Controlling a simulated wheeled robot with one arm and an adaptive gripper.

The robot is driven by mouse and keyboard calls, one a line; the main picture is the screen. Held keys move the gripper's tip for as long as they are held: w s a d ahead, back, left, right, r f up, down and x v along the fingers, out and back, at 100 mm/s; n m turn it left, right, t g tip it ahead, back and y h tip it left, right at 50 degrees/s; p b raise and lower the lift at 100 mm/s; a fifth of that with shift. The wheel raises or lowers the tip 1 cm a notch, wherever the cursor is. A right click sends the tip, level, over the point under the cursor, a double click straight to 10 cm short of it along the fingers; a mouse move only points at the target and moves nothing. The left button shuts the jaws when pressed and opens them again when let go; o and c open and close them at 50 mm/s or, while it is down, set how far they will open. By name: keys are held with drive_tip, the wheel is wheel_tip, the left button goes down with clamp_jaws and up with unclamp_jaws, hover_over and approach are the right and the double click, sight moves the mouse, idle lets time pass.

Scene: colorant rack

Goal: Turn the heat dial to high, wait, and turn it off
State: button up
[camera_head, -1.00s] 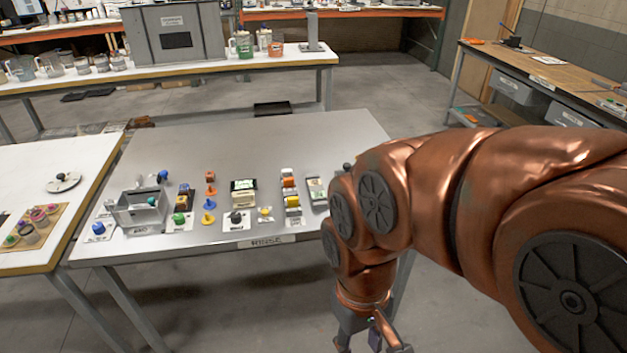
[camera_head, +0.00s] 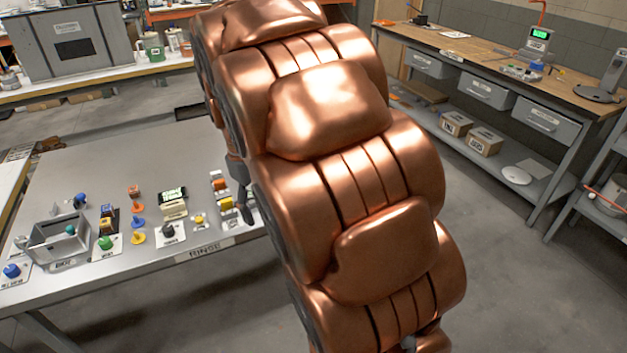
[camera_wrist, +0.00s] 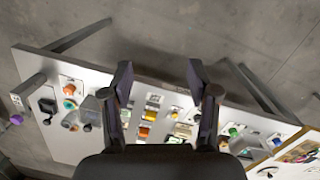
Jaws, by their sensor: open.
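My gripper (camera_wrist: 160,84) is open and empty in the wrist view, its two dark fingers spread above the steel bench. I cannot tell which control is the heat dial. In the head view a black knob (camera_head: 168,231) sits on a white plate near the bench front. A green knob (camera_head: 105,242) is left of it, and a blue knob (camera_head: 11,271) is at the far left. The green knob also shows right of my fingers in the wrist view (camera_wrist: 233,131). My arm hides the right end of the bench in the head view.
The steel bench (camera_head: 130,170) has a clear back half. A grey open box (camera_head: 58,245) and several small coloured parts stand along its front. A wooden-topped workbench (camera_head: 500,65) is at the right. Bare floor (camera_head: 500,270) lies between.

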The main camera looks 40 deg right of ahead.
drive_tip(key=w+d+f+n, duration=0.1)
drive_tip(key=w+d+f, duration=0.2)
drive_tip(key=w+d, duration=1.05)
drive_tip(key=w+d+f+n, duration=0.1)
drive_tip(key=d+f, duration=0.2)
drive_tip(key=d, duration=0.3)
drive_tip(key=w+d+f+n+b, duration=0.1)
drive_tip(key=w+d+f, duration=0.1)
drive_tip(key=d+f, duration=0.2)
drive_tip(key=w+d+f+n+t+b, duration=0.1)
drive_tip(key=w+d+f, duration=0.1)
drive_tip(key=d, duration=0.6)
drive_tip(key=shift+d+f, duration=0.2)
drive_tip(key=shift+f, duration=0.7)
drive_tip(key=shift+d+f, duration=0.35)
drive_tip(key=shift+f+p, duration=1)
drive_tip(key=shift+f, duration=2.75)
drive_tip(key=shift+c, duration=0.4)
clamp_jaws()
drive_tip(key=shift+a, duration=0.1)
